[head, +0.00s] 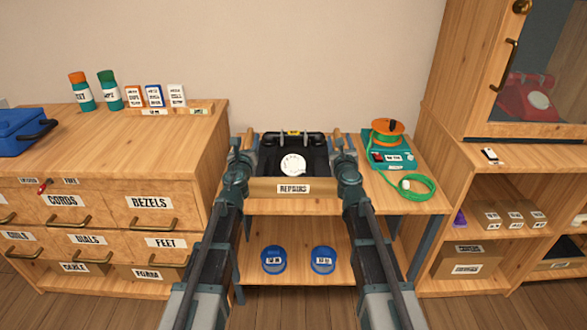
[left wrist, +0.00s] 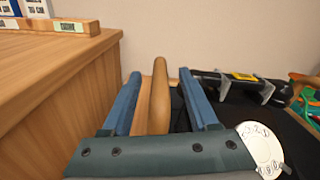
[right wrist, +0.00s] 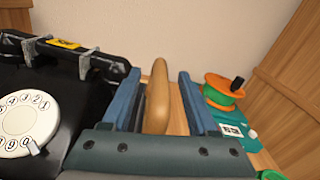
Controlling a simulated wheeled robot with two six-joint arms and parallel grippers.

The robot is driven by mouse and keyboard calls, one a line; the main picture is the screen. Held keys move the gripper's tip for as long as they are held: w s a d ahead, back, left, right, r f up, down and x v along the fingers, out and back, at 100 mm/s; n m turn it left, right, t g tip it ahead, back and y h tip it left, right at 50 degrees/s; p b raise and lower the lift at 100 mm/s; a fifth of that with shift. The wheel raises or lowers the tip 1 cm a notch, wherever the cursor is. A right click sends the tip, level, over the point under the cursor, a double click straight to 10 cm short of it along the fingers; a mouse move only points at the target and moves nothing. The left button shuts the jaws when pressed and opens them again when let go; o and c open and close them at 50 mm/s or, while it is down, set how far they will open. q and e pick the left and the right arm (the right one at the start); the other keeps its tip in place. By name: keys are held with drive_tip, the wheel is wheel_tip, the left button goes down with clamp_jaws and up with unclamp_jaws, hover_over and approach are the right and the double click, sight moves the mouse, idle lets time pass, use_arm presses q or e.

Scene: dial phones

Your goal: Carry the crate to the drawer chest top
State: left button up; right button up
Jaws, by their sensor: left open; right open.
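The wooden crate (head: 263,188) labelled REPAIRS stands on the middle table and holds a black dial phone (head: 292,150). My left gripper (head: 246,142) is open at the crate's left handle; in the left wrist view (left wrist: 155,85) its blue fingers stand on both sides of that wooden handle (left wrist: 160,98). My right gripper (head: 338,142) is open at the right handle; in the right wrist view its fingers flank that handle (right wrist: 157,98), with gaps visible. The drawer chest (head: 150,130) stands at the left, its top partly bare.
A teal device (head: 395,158) with an orange spool sits right of the crate. Blue tubs (head: 273,260) stand on the shelf below.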

use_arm(q)
drive_tip(key=shift+w, duration=0.85)
use_arm(e)
drive_tip(key=shift+w, duration=0.85)
use_arm(q)
clamp_jaws()
use_arm(e)
clamp_jaws()
drive_tip(key=shift+s, duration=0.1)
